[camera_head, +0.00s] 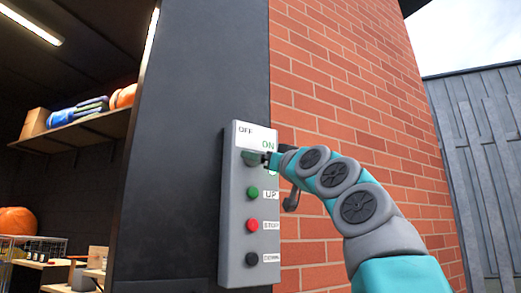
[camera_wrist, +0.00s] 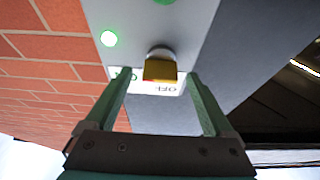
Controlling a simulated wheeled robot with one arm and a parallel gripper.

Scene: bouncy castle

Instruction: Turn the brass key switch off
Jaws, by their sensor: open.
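A grey control box (camera_head: 237,205) is fixed upright on the dark post beside the brick wall. Its top label (camera_head: 246,132) reads OFF and ON. The brass key switch (camera_wrist: 161,70) shows in the wrist view, below the label's OFF and ON words in the box's own upright sense. In the head view my gripper hides it. My gripper (camera_wrist: 160,78) is open, with one finger on each side of the key in the picture. I cannot tell whether they touch it. My gripper (camera_head: 262,159) also shows at the box's upper part. A green lamp (camera_wrist: 108,38) is lit beside the key.
Below the key are a green UP button (camera_head: 253,192), a red STOP button (camera_head: 253,225) and a dark DOWN button (camera_head: 251,259). The brick wall (camera_head: 330,90) is at the right. A shelf (camera_head: 85,130) with folded items stands in the open room at left.

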